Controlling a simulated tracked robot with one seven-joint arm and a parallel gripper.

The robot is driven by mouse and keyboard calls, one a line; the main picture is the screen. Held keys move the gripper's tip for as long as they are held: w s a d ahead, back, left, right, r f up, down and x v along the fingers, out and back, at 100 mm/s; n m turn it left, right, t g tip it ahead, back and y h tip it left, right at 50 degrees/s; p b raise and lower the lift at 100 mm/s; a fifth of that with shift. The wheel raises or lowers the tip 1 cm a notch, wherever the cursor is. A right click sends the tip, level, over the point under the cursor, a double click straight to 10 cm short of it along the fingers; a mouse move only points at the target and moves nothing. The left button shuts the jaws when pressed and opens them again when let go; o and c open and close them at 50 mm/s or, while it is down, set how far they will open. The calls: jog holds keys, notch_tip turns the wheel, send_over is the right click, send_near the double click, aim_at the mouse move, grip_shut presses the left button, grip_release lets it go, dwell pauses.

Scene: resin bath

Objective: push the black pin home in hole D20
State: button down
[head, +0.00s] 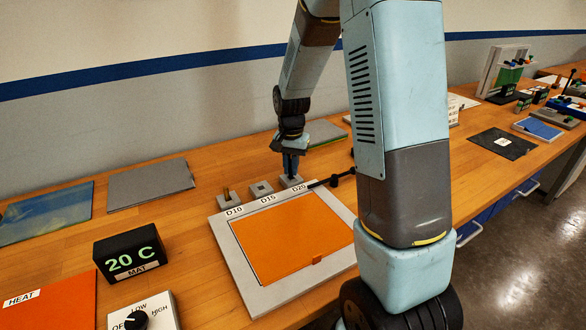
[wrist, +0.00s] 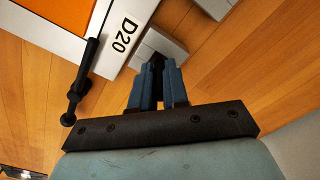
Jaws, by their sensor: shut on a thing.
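My gripper (head: 291,163) points down at the grey block (head: 288,183) behind the D20 label, at the right end of the row. In the wrist view my gripper (wrist: 157,75) has its blue fingers close together on the dark pin (wrist: 156,59), of which little shows between the tips. The grey block beside the D20 label (wrist: 170,45) lies right at the fingertips. The fingers hide the hole, so I cannot tell how deep the pin sits.
Blocks at D15 (head: 262,189) and D10 (head: 228,197) stand left of D20; D10 holds a brownish peg. An orange panel in a grey frame (head: 235,265) lies in front. A black rod with a knob (wrist: 84,80) lies close beside D20. A temperature display (head: 131,250) stands left.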

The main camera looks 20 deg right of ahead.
jog(key=shift+s+f, duration=0.2)
jog(key=shift+f, duration=0.4)
jog(key=c, duration=1.1)
grip_release()
jog(key=shift+w+r, duration=0.1)
jog(key=shift+r, duration=0.1)
notch_tip(320, 180, up, 12)
jog(key=shift+r, duration=0.1)
jog(key=shift+s+d+r+n+t, duration=0.1)
jog(key=shift+s+r+n+t, duration=1.4)
jog(key=shift+s, duration=2.85)
jog(key=shift+s+a+r+n+t, duration=0.1)
jog(key=shift+s+r+n+t, duration=0.45)
jog(key=shift+s+r, duration=2.8)
jog(key=shift+s+d+r+n+t, duration=0.1)
jog(key=shift+s+r+n+t, duration=0.8)
jog(key=shift+s, duration=4.45)
jog(key=shift+n+g, duration=0.25)
jog(key=shift+n, duration=0.2)
